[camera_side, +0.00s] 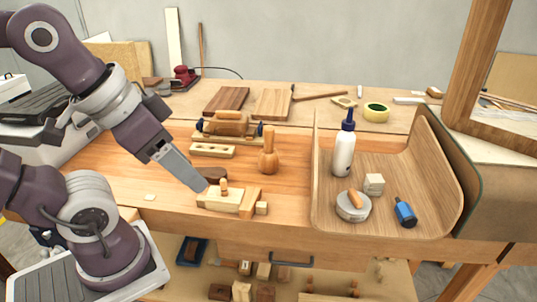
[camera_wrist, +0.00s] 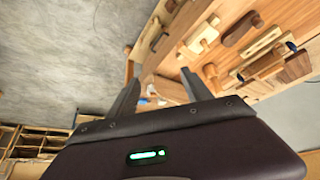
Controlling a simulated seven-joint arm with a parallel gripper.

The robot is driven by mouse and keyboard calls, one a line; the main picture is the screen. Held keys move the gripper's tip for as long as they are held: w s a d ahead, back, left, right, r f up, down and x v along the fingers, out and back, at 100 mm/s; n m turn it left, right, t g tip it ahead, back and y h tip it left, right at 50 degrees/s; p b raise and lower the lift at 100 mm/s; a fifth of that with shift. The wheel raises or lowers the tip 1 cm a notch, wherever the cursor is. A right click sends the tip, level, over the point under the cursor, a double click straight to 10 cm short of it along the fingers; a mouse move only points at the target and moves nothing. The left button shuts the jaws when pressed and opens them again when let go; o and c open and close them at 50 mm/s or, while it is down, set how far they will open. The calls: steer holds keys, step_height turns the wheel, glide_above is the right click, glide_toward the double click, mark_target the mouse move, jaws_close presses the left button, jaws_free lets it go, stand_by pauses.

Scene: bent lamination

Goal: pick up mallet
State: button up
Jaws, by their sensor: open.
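The mallet (camera_side: 268,152) is a turned, light-brown wooden one. It stands upright on its wide head near the middle of the bench, handle up. In the wrist view the mallet (camera_wrist: 211,74) shows small, right of the fingers. My gripper (camera_side: 202,186) is at the left in the side view, tilted down to the right, left of the mallet and apart from it. In the wrist view the fingers of my gripper (camera_wrist: 162,90) are spread with nothing held between them. In the side view one finger hides the other.
A wooden block with a peg (camera_side: 220,198) lies near the fingertips, with a dark oval piece (camera_side: 212,174) behind. A slotted block (camera_side: 212,150) and a clamped form (camera_side: 228,127) stand left of the mallet. A curved wooden tray (camera_side: 330,215) with a white bottle (camera_side: 344,150) stands right.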

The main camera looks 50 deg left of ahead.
steer(key=shift+c, duration=0.5)
steer(key=w+a+r+n+g, duration=0.1)
steer(key=w+a+r+n, duration=0.15)
steer(key=w, duration=0.35)
steer(key=w+a+r+n+g, duration=0.1)
steer(key=w+n, duration=0.3)
steer(key=w, duration=0.1)
steer(key=n+g+y, duration=0.1)
steer(key=n+g, duration=0.3)
steer(key=n, duration=1.2)
glide_above(268, 141)
steer(key=w, duration=0.1)
steer(key=f, duration=1.3)
steer(key=shift+w+d+f, duration=0.1)
steer(key=shift+d+f, duration=0.1)
steer(key=shift+f, duration=0.1)
steer(key=f, duration=0.2)
steer(key=a+f, duration=0.1)
steer(key=f, duration=0.4)
steer(key=shift+a+f, duration=0.2)
steer(key=shift+a, duration=0.15)
jaws_close()
